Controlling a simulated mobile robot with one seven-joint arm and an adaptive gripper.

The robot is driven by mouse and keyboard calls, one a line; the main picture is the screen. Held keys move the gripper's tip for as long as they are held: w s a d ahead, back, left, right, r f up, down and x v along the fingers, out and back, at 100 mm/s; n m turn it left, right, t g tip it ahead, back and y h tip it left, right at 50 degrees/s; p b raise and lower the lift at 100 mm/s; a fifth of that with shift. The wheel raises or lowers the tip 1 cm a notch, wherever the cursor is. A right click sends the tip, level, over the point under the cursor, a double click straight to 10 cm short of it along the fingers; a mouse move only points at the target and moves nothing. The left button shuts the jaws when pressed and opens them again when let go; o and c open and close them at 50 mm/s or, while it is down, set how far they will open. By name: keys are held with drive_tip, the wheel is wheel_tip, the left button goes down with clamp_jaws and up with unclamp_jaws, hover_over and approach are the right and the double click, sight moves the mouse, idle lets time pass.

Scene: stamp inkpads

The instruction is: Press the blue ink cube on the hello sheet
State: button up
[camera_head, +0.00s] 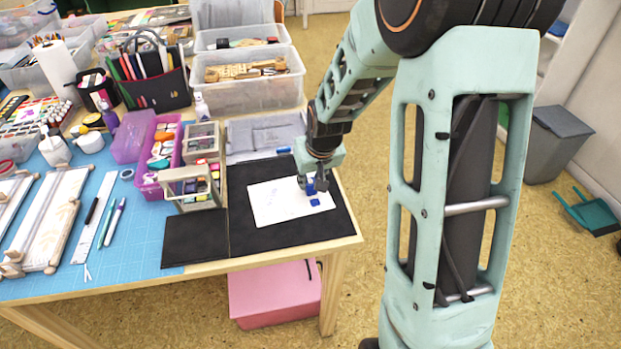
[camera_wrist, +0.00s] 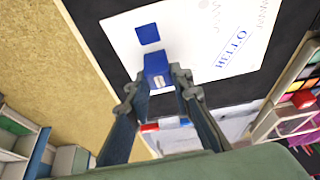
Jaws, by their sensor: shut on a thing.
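The blue ink cube (camera_wrist: 157,64) is between the fingertips of my gripper (camera_wrist: 157,78), which is shut on it. In the head view the cube (camera_head: 310,190) shows just below my gripper (camera_head: 314,181), over the right part of the white hello sheet (camera_head: 272,209). I cannot tell whether the cube touches the paper. A flat blue square (camera_wrist: 148,34) lies on the sheet beside the cube, and it also shows in the head view (camera_head: 315,203). In the wrist view blue HELLO lettering (camera_wrist: 231,52) shows on the sheet (camera_wrist: 195,40).
The sheet lies on a black mat (camera_head: 330,222) near the table's right corner. A small caddy (camera_head: 191,188) and a grey tray (camera_head: 264,137) stand left of and behind the mat. A blue-and-red marker (camera_wrist: 165,124) shows in the wrist view. Mat around the sheet is clear.

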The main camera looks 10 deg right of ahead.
drive_tip(key=shift+r, duration=0.4)
drive_tip(key=shift+w, duration=0.1)
drive_tip(key=shift+r+p, duration=2.15)
drive_tip(key=shift+r, duration=0.65)
